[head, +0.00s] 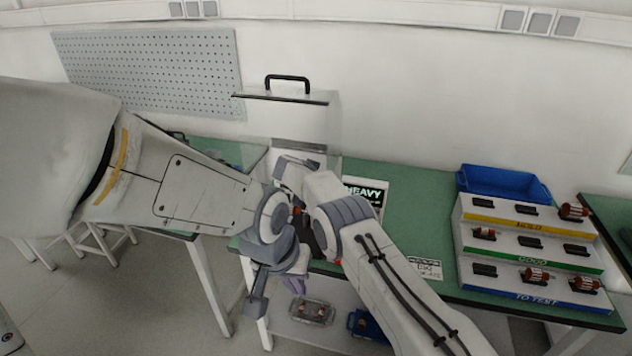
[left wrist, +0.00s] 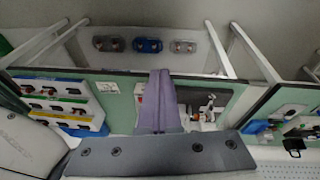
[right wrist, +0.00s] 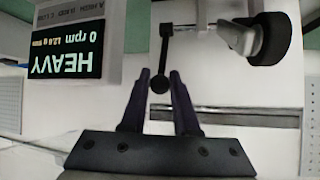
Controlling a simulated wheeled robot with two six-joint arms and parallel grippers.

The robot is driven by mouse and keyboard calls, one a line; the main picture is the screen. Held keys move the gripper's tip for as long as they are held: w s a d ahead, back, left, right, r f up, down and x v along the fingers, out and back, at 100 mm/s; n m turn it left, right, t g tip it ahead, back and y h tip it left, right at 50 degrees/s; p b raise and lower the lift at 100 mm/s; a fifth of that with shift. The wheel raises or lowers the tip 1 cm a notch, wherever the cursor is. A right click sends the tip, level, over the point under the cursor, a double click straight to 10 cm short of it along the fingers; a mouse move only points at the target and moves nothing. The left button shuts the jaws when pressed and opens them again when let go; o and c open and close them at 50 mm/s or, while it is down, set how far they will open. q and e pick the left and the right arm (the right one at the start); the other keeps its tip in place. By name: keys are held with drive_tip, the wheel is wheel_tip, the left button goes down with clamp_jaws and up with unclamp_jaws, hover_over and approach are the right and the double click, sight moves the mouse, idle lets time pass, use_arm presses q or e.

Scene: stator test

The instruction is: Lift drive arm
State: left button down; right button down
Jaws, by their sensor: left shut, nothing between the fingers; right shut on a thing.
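The drive arm's dark rod (right wrist: 163,56) ends in a round black knob (right wrist: 159,84) in the right wrist view. My right gripper (right wrist: 160,82) is shut on this knob, with one dark finger on each side. A grey arm piece with a black wheel (right wrist: 268,38) shows beside the rod at the upper right of that view. My left gripper (left wrist: 160,72) is shut and empty, its purple fingers together. In the head view its fingers (head: 297,284) hang in front of the table's front edge.
A display (right wrist: 68,52) reads HEAVY and 0 rpm. A clear guard with a black handle (head: 287,78) stands at the back of the green table (head: 400,200). A stepped rack (head: 530,245) with rotors and a blue bin (head: 502,183) are at the right. Parts lie on a lower shelf.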

drive_tip(key=shift+r, duration=0.1)
use_arm(q)
drive_tip(key=w+a+f+n+t+h, duration=0.1)
drive_tip(key=w+f+n+t, duration=0.2)
drive_tip(key=w, duration=0.9)
drive_tip(key=w+a+f+n+t, duration=0.2)
drive_tip(key=w+f+n+t, duration=0.15)
drive_tip(key=w, duration=0.75)
drive_tip(key=w+a+f+n+t+h, duration=0.1)
drive_tip(key=w+f+n+t, duration=0.15)
drive_tip(key=w, duration=0.95)
drive_tip(key=w+d+f+n+t+h, duration=0.1)
drive_tip(key=w+f+t+h, duration=0.3)
drive_tip(key=t, duration=0.1)
drive_tip(key=s+f+h, duration=0.1)
drive_tip(key=s+h, duration=0.1)
drive_tip(key=s+f+t+h, duration=0.1)
drive_tip(key=h, duration=0.1)
drive_tip(key=s+f+n+h, duration=0.1)
drive_tip(key=s+h, duration=0.1)
drive_tip(key=shift+s+f, duration=0.35)
drive_tip(key=x, duration=1.3)
drive_tip(key=shift+w+r, duration=0.2)
drive_tip(key=shift+r, duration=0.05)
drive_tip(key=shift+w+r, duration=0.1)
